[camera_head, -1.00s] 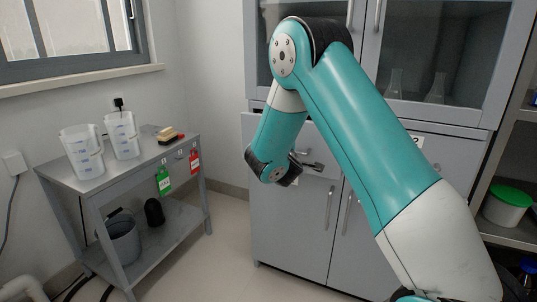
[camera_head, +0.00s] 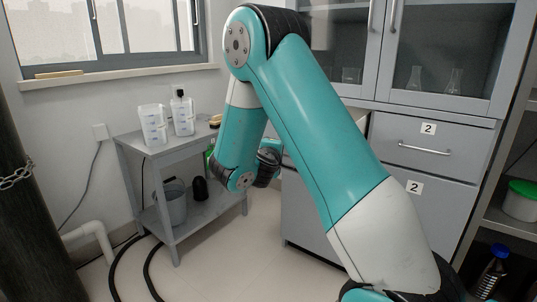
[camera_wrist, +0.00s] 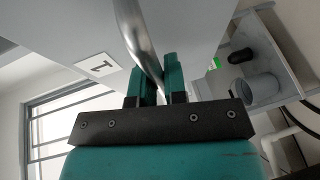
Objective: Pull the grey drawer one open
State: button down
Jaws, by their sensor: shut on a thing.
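Grey drawer one (camera_wrist: 200,32) fills the upper part of the wrist view as a pale grey panel with a white label (camera_wrist: 99,66) reading 1. Its curved metal handle (camera_wrist: 131,24) runs down between the teal fingers of my gripper (camera_wrist: 158,76), which are shut on it. In the head view my gripper (camera_head: 268,161) is by the left part of the grey cabinet (camera_head: 304,215). My arm hides most of drawer one there. A dark gap shows just right of my arm below the counter; I cannot tell how far the drawer is out.
A grey side table (camera_head: 188,144) with clear jugs (camera_head: 153,124) stands left, with a bucket (camera_head: 172,205) below. Black hoses lie on the floor. Open floor lies before the cabinet.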

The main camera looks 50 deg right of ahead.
jog(key=shift+a, duration=0.35)
jog(key=shift+w, duration=0.15)
jog(key=c, duration=1.2)
grip_release()
jog(key=shift+a, duration=0.1)
jog(key=shift+b+v, duration=2.8)
jog(key=shift+v, duration=5.85)
